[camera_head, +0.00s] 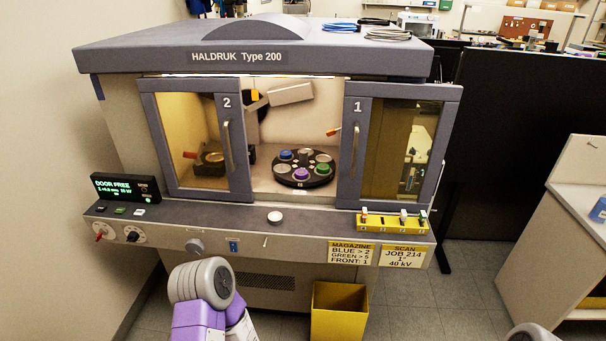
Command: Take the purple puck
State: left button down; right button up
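The purple puck (301,174) sits at the front of a round black carousel (284,181) inside the machine's chamber. On the same carousel a blue puck (285,155) sits at the back left and a green puck (322,169) at the right. Other carousel places look pale grey. The chamber shows through the gap between door 2 (235,150) and door 1 (354,150). Neither gripper shows; only a grey and purple link of my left arm appears at the bottom left and a small grey part of mine at the bottom right.
A ledge with a round white button (275,217) runs below the doors. A yellow rack (390,224) with several small items stands on its right. A yellow bin (339,312) stands on the floor in front. The display (125,187) reads DOOR FREE.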

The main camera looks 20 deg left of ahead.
aim_at(301, 173)
jog(key=k, duration=0.6)
jog(key=u, duration=0.95)
jog(key=i, duration=0.7)
jog(key=u, duration=0.5)
jog(key=i, duration=0.9)
jog(key=z, duration=0.45)
